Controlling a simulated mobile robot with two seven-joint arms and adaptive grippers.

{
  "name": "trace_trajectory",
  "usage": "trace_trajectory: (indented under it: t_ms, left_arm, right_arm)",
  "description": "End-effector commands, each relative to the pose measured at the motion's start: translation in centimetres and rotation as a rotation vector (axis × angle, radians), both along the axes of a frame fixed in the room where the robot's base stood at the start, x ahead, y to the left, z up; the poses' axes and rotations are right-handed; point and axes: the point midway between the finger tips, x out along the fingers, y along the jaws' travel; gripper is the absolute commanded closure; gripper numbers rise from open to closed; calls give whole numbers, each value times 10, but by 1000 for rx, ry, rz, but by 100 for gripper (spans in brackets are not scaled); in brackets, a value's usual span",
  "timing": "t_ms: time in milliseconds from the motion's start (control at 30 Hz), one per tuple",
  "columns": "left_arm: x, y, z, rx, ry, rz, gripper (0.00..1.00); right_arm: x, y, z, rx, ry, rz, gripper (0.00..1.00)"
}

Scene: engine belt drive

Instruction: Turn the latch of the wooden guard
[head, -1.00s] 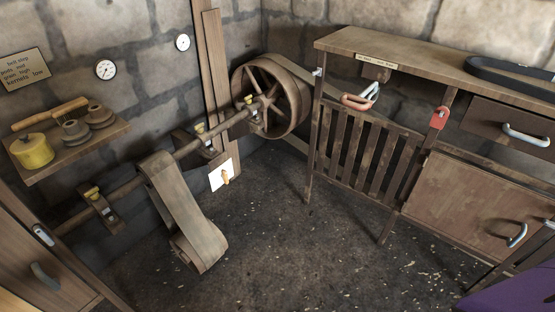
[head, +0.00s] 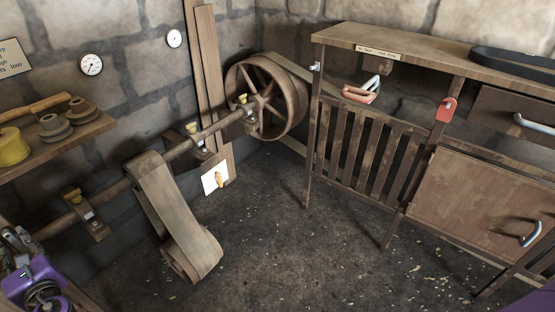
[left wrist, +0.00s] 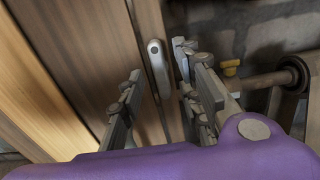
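In the left wrist view, a rounded grey metal latch bar (left wrist: 158,65) stands nearly upright on a brown wooden panel (left wrist: 95,45). My left gripper (left wrist: 157,62) is open, with one finger showing on each side of the bar; contact cannot be told. In the head view my left gripper (head: 18,238) is at the lower left edge and covers this area. A slatted wooden guard (head: 365,150) stands at centre right in the head view, with a small metal fitting (head: 316,67) at its upper left post. My right gripper is out of view.
A belt (head: 172,215) hangs from the shaft (head: 180,151) close to my left gripper. A spoked wheel (head: 267,98) is at the back. The floor (head: 290,240) between belt and guard is clear.

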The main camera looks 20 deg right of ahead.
Motion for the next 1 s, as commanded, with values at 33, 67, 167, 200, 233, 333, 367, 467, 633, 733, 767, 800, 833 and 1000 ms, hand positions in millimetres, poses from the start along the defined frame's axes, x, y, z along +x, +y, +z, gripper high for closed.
trace_trajectory:
  t_ms: [33, 67, 167, 200, 233, 333, 367, 467, 633, 733, 767, 800, 833, 1000]
  left_arm:
    - [4, 3, 0, 0, 0, 1, 68]
    - [6, 4, 0, 0, 0, 0, 68]
    - [9, 6, 0, -1, 0, 0, 68]
    - [10, 6, 0, -1, 0, -1, 68]
    - [10, 6, 0, -1, 0, -1, 68]
    - [10, 6, 0, -1, 0, -1, 68]
    - [10, 6, 0, -2, 1, -1, 68]
    - [9, 6, -1, -2, 1, -1, 76]
    - [9, 6, -1, -3, 1, 0, 98]
    - [9, 6, -1, -3, 1, 0, 100]
    - [9, 6, -1, -3, 1, 0, 100]
    - [9, 6, -1, -3, 1, 0, 100]
    - [9, 6, -1, -4, 0, 0, 100]
    - [9, 6, -1, -23, -11, 1, 100]
  right_arm:
    - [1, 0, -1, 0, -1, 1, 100]
    - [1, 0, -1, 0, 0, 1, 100]
    - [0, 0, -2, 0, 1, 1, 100]
    - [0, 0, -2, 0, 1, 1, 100]
    - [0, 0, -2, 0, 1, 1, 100]
    - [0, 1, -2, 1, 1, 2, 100]
    - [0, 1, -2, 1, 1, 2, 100]
    - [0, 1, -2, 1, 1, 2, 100]
    - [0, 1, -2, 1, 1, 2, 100]
    - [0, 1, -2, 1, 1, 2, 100]
    - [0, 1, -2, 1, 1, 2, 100]
    - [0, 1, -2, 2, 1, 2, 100]
    - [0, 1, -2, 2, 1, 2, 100]
    - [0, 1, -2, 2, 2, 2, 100]
